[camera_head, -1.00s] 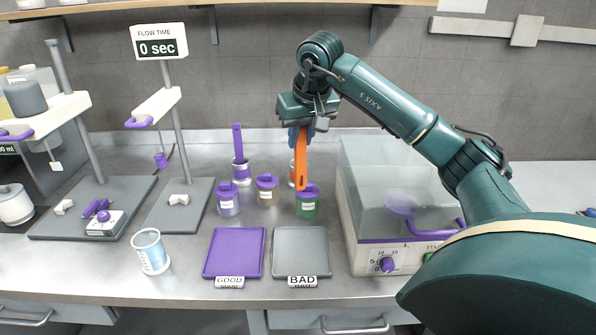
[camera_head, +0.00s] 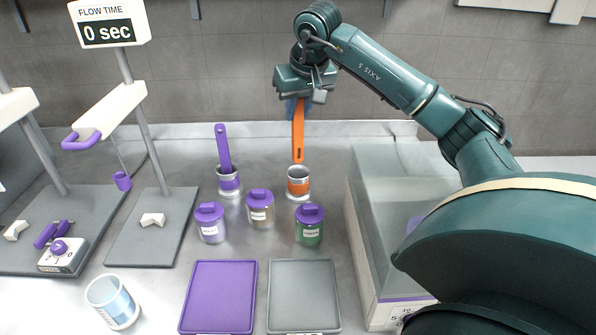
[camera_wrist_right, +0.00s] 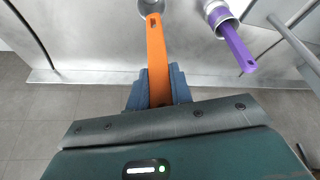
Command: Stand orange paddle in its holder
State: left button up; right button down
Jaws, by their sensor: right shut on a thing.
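The orange paddle (camera_head: 298,134) hangs upright from my right gripper (camera_head: 297,104), which is shut on its upper part. The paddle's lower end is just above the orange-banded metal holder (camera_head: 298,186), close to its rim; I cannot tell whether it is inside the mouth. In the right wrist view the paddle (camera_wrist_right: 157,60) runs away from the blue fingers (camera_wrist_right: 157,92) toward the holder's rim (camera_wrist_right: 150,7), partly cut off at the top edge. My left gripper is not in view.
A purple paddle (camera_head: 223,148) stands in a purple-banded holder (camera_head: 229,183) to the left. Several purple-lidded jars (camera_head: 260,210) stand in front. A purple tray (camera_head: 220,300) and a grey tray (camera_head: 304,295) lie nearer. A clear-lidded box (camera_head: 385,200) is at right.

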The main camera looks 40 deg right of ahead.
aim_at(299, 145)
notch_tip(299, 145, down, 4)
jog(key=shift+s+f, duration=0.15)
jog(key=shift+f, duration=2.3)
jog(key=shift+f, duration=0.15)
jog(key=c, duration=1.3)
grip_release()
jog(key=shift+o, duration=0.2)
jog(key=v, duration=1.2)
jog(key=shift+a, duration=0.2)
